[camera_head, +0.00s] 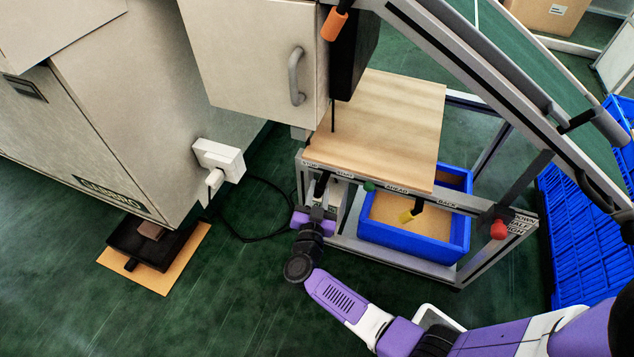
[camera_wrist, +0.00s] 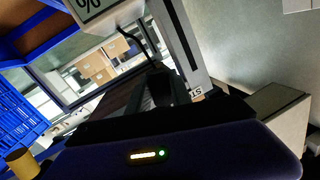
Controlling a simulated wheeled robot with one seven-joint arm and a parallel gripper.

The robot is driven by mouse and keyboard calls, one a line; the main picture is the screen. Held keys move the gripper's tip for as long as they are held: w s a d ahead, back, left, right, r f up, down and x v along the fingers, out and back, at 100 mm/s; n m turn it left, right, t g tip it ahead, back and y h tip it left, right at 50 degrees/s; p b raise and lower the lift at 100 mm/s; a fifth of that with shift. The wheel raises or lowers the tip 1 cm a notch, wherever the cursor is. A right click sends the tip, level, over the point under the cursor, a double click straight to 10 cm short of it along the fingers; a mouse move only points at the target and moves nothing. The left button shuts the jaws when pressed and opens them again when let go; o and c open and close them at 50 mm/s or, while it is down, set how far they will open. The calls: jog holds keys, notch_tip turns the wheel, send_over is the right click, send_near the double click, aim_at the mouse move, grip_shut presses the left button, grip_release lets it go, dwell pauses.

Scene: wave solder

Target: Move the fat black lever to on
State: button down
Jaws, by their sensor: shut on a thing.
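The fat black lever (camera_head: 322,184) hangs at the left end of the front rail below the wooden table top, near the small STOP and START labels. My gripper (camera_head: 317,212) is at its lower part, shut on it, coming from below and in front. In the wrist view the dark lever (camera_wrist: 160,88) rises from behind the purple gripper body, in the middle. The fingertips and the exact grip are mostly hidden in shadow.
The rail also carries a green knob (camera_head: 369,185), a yellow-ended lever (camera_head: 406,216) and a red knob (camera_head: 498,230). A blue crate (camera_head: 405,243) sits under the table. A white plug box (camera_head: 218,160) with a black cable is left.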

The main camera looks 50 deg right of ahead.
jog(key=n+p, duration=0.1)
jog(key=p, duration=0.1)
jog(key=s+n+p, duration=0.1)
jog(key=p, duration=0.1)
jog(key=n+p, duration=0.2)
jog(key=shift+s+d+r+g+y, duration=0.25)
jog(key=shift+r+g+y, duration=0.05)
jog(key=shift+g+y, duration=0.1)
jog(key=n+p, duration=0.1)
jog(key=p, duration=0.1)
jog(key=s+n+g+p, duration=0.1)
jog(key=n+p, duration=0.1)
jog(key=shift+s+d+f, duration=0.15)
jog(key=shift+d, duration=0.05)
jog(key=c, duration=1.2)
grip_release()
jog(key=shift+o, duration=0.2)
jog(key=p+v, duration=0.2)
jog(key=v, duration=0.5)
jog(key=shift+s+a, duration=0.2)
jog(key=shift+a, duration=0.1)
